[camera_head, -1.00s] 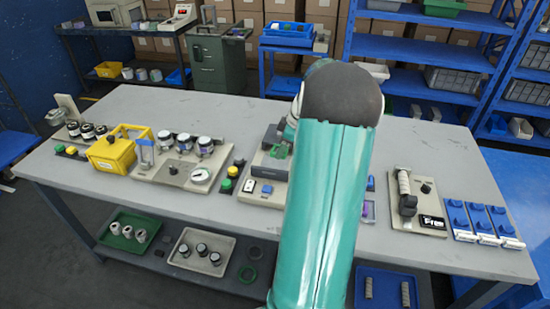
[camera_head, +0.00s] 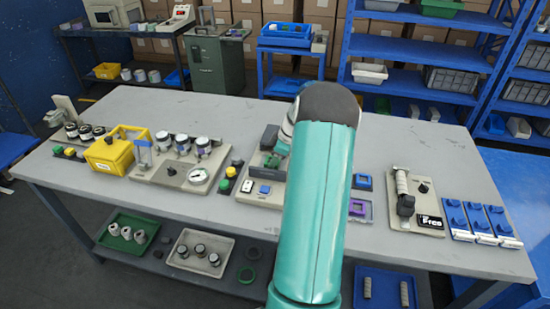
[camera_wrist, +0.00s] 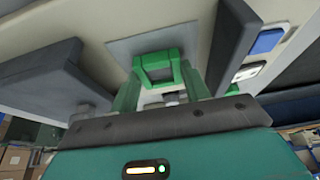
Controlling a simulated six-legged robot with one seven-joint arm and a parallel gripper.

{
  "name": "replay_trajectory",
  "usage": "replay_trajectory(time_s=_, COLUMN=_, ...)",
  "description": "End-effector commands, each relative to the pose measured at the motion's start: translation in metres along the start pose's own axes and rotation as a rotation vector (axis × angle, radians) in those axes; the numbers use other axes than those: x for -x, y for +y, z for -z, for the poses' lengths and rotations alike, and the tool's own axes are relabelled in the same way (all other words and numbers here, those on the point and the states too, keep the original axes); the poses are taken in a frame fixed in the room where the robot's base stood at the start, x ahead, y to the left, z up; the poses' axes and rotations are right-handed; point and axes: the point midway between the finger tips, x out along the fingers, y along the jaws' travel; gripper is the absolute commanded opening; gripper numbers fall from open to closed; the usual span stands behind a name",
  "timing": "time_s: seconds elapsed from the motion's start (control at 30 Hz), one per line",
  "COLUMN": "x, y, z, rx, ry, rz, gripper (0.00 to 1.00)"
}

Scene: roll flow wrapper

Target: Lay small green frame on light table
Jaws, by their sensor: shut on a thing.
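The small green frame (camera_wrist: 157,56) is between the two green fingers of my gripper (camera_wrist: 160,72) in the wrist view. My gripper is shut on it. The frame is above a grey flat panel (camera_wrist: 197,38) on a pale fixture; I cannot tell whether it touches. I cannot tell for sure that this panel is the light table. In the head view my gripper (camera_head: 277,157) is over the middle fixture (camera_head: 255,198), largely hidden by my teal arm.
Right of my arm lie a blue frame (camera_head: 363,181) and a purple frame (camera_head: 358,208). A dark upright block (camera_wrist: 45,75) stands beside the panel in the wrist view. Left are a gauge board (camera_head: 172,178) and yellow bin (camera_head: 110,155). The back of the grey table (camera_head: 240,118) is clear.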

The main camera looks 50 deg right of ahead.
Motion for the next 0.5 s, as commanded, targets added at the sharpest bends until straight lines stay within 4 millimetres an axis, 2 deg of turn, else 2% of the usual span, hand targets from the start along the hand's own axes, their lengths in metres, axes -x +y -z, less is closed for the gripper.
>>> replay_trajectory(time_s=0.07, x=-0.0022, y=-0.0001, z=-0.0010, rx=0.000, ry=0.000, rz=0.001, gripper=0.25)
replay_trajectory(time_s=0.1, x=-0.0027, y=-0.0001, z=-0.0012, rx=0.000, ry=0.000, rz=0.000, gripper=0.48)
replay_trajectory(time_s=0.2, x=-0.0022, y=0.0000, z=-0.0010, rx=0.000, ry=0.000, rz=0.000, gripper=0.68)
replay_trajectory(time_s=0.5, x=-0.0013, y=0.0000, z=-0.0006, rx=0.000, ry=0.000, rz=0.000, gripper=0.68)
